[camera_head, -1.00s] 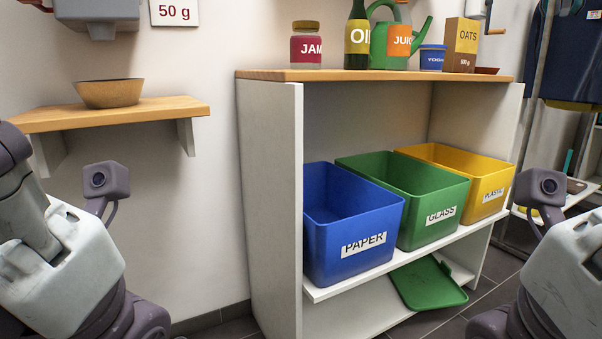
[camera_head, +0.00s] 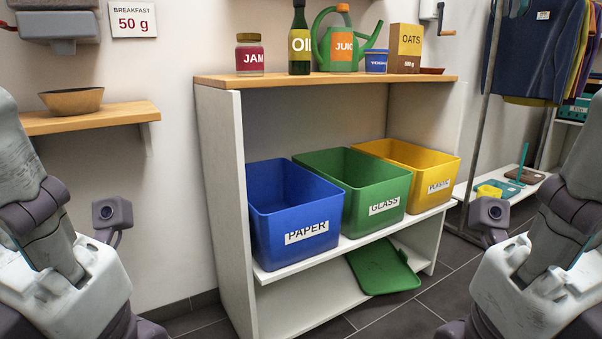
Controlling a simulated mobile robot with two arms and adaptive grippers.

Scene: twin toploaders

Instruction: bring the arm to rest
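My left arm (camera_head: 62,265) comes in at the left edge, with a small camera on its wrist, in front of the wall. My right arm (camera_head: 535,270) comes in at the right edge, with a similar wrist camera, in front of the floor and the clothes rack. Both arms are apart from the shelf unit, one on each side of it. The fingers of both grippers lie outside the picture, so I cannot see whether they are open or hold anything.
The white shelf unit (camera_head: 222,190) holds blue PAPER (camera_head: 265,240), green GLASS (camera_head: 365,212) and yellow PLASTIC (camera_head: 432,190) bins. A green lid (camera_head: 385,275) lies below. Several groceries stand on top. A bowl (camera_head: 72,100) sits on the wall shelf (camera_head: 105,119). Tiled floor shows at front right.

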